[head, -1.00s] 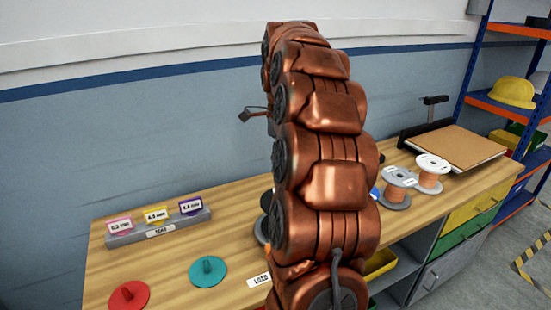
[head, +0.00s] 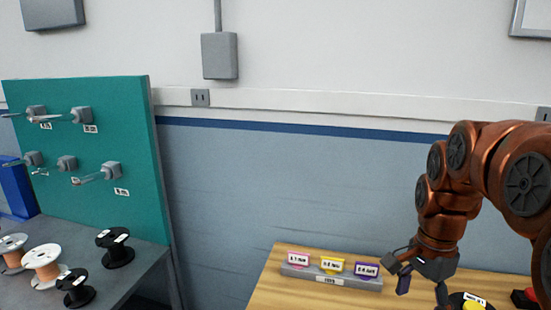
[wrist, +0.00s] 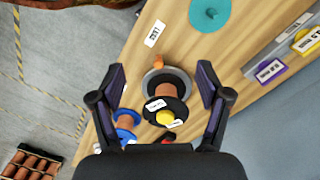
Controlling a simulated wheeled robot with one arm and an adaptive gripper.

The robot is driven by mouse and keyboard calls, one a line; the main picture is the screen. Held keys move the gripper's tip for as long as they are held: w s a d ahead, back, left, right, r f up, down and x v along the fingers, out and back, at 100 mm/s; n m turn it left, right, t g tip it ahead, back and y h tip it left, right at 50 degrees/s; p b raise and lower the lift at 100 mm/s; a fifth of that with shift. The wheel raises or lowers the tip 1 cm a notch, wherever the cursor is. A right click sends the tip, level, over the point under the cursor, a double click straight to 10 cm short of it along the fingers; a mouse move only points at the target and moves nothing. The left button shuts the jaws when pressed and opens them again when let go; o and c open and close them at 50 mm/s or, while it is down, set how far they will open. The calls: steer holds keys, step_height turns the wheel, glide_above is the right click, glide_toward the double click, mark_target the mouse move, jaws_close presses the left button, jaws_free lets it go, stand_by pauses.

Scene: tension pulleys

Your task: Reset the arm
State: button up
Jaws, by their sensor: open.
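My copper-coloured arm reaches in from the right edge of the head view and bends down over the wooden workbench (head: 285,285). My gripper (head: 424,288) hangs at its end with the dark fingers apart and nothing seen between them. In the wrist view my gripper (wrist: 161,75) is open, its two purple-lined fingers spread. Part of the spool (head: 466,298) shows right of the gripper in the head view.
A grey rack (head: 330,278) with pink, yellow and purple tags stands left of the gripper. A blue spool (wrist: 127,124) and a teal disc (wrist: 208,12) show in the wrist view. A teal pegboard (head: 120,180) and several spools stand far left.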

steer(key=s+a+f+n+p, duration=0.1)
steer(key=s+a+f+n, duration=0.2)
steer(key=s+a+n, duration=0.2)
steer(key=s+a+f+n+g+p, duration=0.1)
steer(key=s+a+f+n, duration=0.2)
steer(key=s+a+n, duration=0.3)
steer(key=s+n, duration=0.4)
steer(key=s, duration=0.3)
steer(key=shift+a+f, duration=0.15)
steer(key=shift+a, duration=0.15)
